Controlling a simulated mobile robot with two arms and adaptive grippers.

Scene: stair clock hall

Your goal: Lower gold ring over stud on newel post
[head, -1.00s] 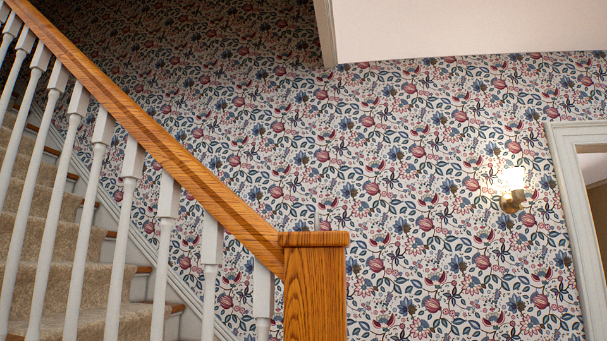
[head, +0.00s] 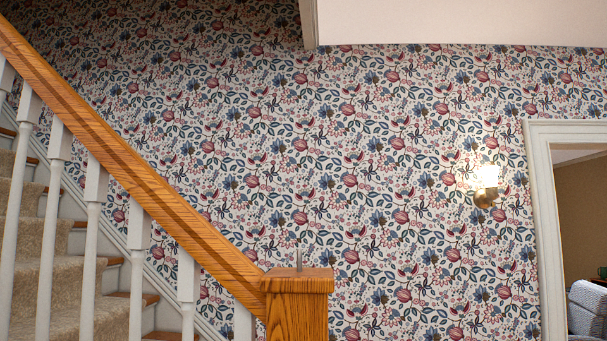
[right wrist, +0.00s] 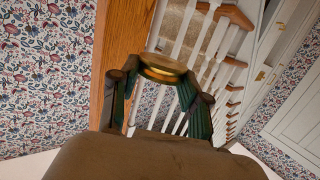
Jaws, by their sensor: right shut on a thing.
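The wooden newel post (head: 297,310) stands at the bottom middle of the head view, with a flat square cap. A thin grey stud (head: 299,259) rises upright from the cap, with nothing around it. In the right wrist view my right gripper (right wrist: 160,76) is shut on the gold ring (right wrist: 163,73), which sits between the two fingertips. Part of the ring is hidden by the fingers. Neither gripper nor the ring shows in the head view, and the stud cannot be made out in the wrist view. My left gripper is out of view.
The wooden handrail (head: 150,185) slopes down from the left into the newel post, above white balusters (head: 93,215) and carpeted stairs (head: 65,290). Floral wallpaper covers the wall behind. A lit wall lamp (head: 487,182) and a white door frame (head: 541,200) are at the right.

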